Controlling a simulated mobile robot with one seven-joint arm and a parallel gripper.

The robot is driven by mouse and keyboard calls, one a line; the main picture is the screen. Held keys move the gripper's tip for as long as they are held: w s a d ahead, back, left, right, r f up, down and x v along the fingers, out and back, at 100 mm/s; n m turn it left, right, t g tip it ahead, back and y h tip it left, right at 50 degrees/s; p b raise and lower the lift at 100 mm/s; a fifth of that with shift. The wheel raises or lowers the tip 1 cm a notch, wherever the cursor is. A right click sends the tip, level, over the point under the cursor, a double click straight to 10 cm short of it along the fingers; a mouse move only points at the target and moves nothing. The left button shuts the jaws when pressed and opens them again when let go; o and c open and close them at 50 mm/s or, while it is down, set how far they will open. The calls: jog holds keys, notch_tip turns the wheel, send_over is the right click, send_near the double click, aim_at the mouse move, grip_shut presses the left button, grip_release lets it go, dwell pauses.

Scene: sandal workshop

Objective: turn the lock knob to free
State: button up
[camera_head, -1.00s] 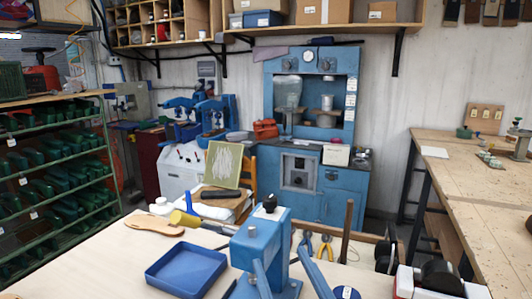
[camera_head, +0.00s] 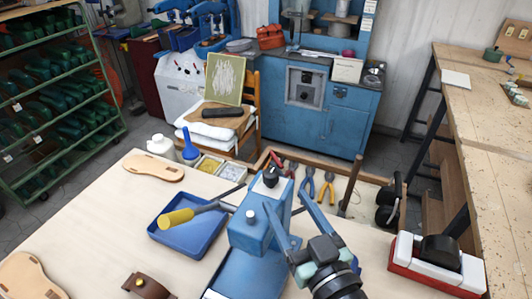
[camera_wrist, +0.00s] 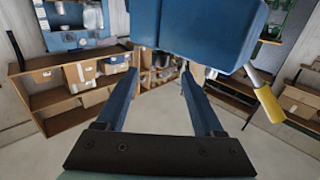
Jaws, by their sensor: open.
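A blue bench press (camera_head: 248,236) stands on the pale table. A black knob (camera_head: 270,178) sits on its top, and a small pale knob (camera_head: 250,215) shows on the block's near side. I cannot tell from its look which is the lock knob. A lever with a yellow grip (camera_head: 176,218) sticks out to the left. My gripper (camera_head: 287,199) is open beside the block's right near side, its two blue fingers apart and no knob visibly between them.
A blue tray (camera_head: 190,240) lies left of the press, under the lever. A box with pliers (camera_head: 328,188) stands behind it. A red and white block holder (camera_head: 437,265) is on the right.

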aim_at(268, 170)
jog(key=p+x, duration=0.3)
jog(key=x, duration=0.7)
jog(key=shift+w+a+r, duration=0.1)
jog(key=shift+a+r, duration=0.05)
jog(key=shift+a, duration=0.05)
jog(key=shift+w+a+p, duration=0.15)
jog(key=shift+w+p, duration=0.2)
jog(key=shift+w, duration=0.15)
grip_shut()
